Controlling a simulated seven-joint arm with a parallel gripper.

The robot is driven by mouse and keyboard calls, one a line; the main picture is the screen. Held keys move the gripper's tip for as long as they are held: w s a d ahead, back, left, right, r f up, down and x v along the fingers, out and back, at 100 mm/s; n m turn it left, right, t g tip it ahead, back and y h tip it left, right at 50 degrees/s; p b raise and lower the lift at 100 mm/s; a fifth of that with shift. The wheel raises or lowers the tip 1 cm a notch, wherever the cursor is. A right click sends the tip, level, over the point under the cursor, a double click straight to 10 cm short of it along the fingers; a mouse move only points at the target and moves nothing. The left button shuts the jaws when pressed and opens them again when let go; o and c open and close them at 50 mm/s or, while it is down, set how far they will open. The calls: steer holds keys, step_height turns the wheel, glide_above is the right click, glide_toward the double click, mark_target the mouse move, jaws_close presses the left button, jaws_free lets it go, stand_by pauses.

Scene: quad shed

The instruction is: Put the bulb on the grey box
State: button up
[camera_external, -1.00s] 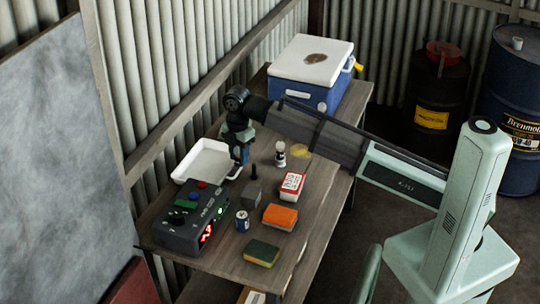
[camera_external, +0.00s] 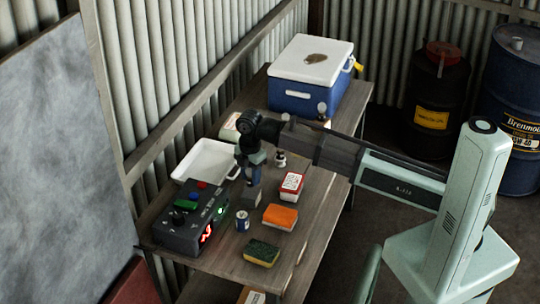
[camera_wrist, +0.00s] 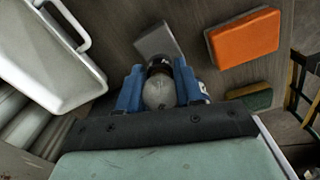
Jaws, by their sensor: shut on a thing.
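My gripper (camera_external: 253,180) is low over the table in the external view. In the wrist view its blue fingers (camera_wrist: 159,92) are shut on the bulb (camera_wrist: 159,93), a pale round thing with a dark collar. The grey box (camera_wrist: 158,40) lies just beyond the fingertips in the wrist view. In the external view the grey box (camera_external: 252,197) is directly below the gripper, partly covered by it. The bulb cannot be made out there. I cannot tell whether the bulb touches the box.
A white tray (camera_external: 188,174) is left of the gripper. A control box (camera_external: 178,235), a can (camera_external: 242,222), an orange sponge (camera_external: 280,216), a green sponge (camera_external: 262,253) and a red-and-white box (camera_external: 291,184) surround the grey box. A blue cooler (camera_external: 302,99) stands behind.

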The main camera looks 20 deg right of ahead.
mark_target(251, 182)
steer(key=shift+f, duration=1.5)
steer(key=shift+f, duration=0.15)
steer(key=o, duration=1)
steer(key=shift+o, duration=0.2)
step_height(251, 182, up, 12)
steer(key=shift+r, duration=0.2)
